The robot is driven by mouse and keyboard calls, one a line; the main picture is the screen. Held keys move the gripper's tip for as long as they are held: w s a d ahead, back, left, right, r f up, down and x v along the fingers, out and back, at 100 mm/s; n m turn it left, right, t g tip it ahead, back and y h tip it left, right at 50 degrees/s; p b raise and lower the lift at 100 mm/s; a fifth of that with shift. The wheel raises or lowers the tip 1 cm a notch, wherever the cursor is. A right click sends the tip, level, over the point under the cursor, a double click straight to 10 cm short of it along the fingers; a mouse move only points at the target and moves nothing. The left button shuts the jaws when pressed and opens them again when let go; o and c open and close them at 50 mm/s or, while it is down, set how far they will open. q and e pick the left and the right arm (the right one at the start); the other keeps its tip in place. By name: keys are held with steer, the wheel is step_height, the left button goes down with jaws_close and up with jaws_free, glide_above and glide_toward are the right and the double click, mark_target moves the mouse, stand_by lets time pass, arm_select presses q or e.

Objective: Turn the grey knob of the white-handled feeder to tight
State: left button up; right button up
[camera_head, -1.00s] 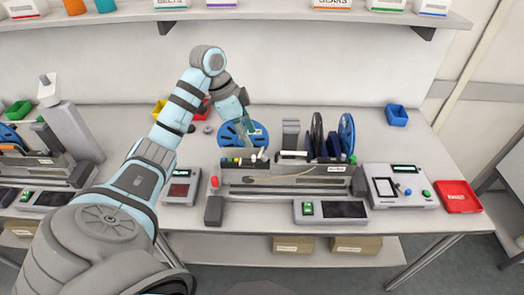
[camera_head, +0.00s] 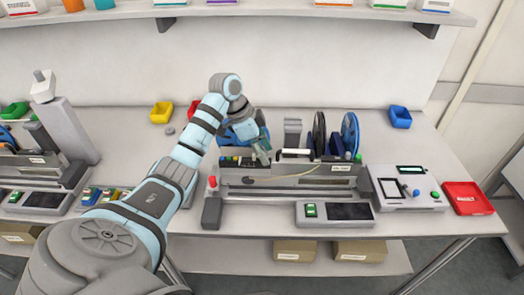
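The feeder trolley (camera_head: 290,188) stands on the bench at the middle right, with reels at its back. A white bar that looks like a handle (camera_head: 297,153) shows near the top of the feeder. I cannot make out the grey knob; it is too small or hidden by my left gripper. My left gripper (camera_head: 262,158) points down at the left part of the feeder, just left of the white bar. Its fingers are too small to show whether they are open or shut, and I cannot tell if they touch anything. My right gripper is not in view.
A control box (camera_head: 402,188) and a red tray (camera_head: 467,198) stand right of the feeder. A blue bin (camera_head: 400,117) is at the back right, a yellow bin (camera_head: 162,112) at the back left. Another feeder unit (camera_head: 38,165) stands at the far left. A shelf (camera_head: 250,12) runs above.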

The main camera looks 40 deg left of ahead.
arm_select(q)
jaws_close()
steer(key=shift+r+m+g+h+p, duration=0.35)
steer(key=shift+m+p, duration=0.55)
steer(key=shift+p, duration=0.3)
steer(key=shift+w+m+p, duration=0.1)
steer(key=shift+m+p, duration=0.2)
steer(key=shift+m, duration=0.3)
steer(key=shift+w+a+f+m+g+h, duration=0.2)
steer(key=shift+f+m+g, duration=0.25)
steer(key=shift+m, duration=0.45)
steer(key=shift+s+d+r, duration=0.1)
jaws_free()
